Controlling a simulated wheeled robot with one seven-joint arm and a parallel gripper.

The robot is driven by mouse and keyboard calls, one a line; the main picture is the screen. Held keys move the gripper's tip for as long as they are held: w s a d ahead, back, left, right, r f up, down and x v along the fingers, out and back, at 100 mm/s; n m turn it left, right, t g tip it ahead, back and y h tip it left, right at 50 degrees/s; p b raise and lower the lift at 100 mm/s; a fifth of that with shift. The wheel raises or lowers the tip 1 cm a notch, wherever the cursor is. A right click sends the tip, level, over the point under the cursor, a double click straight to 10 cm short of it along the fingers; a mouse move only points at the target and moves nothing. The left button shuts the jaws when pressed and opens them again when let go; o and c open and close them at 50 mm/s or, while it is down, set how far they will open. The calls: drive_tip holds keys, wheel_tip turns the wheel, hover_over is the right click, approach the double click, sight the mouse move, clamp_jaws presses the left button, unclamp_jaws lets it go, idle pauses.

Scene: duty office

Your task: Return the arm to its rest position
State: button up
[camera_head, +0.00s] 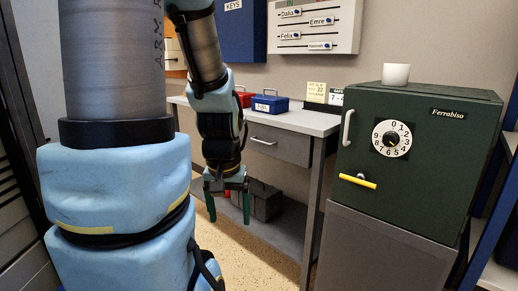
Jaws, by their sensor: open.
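My gripper (228,203) hangs down in the left middle of the head view. Its two green-tipped fingers are spread apart, with nothing between them. It hangs in front of the desk's lower part, left of the safe. My arm comes down from the top of the picture, with its grey and light blue links filling much of the left side. The upper part of the arm runs out of view.
A dark green safe (418,200) with a dial and yellow handle stands closed at right, a white cup (396,74) on top. A desk (283,150) bears a blue box (270,104) and a red one (244,98). A dark toolbox (264,203) sits below.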

wheel_tip(320, 180, up, 13)
drive_tip(key=p, duration=1.1)
drive_tip(key=shift+f, duration=0.2)
drive_tip(key=shift+c, duration=0.4)
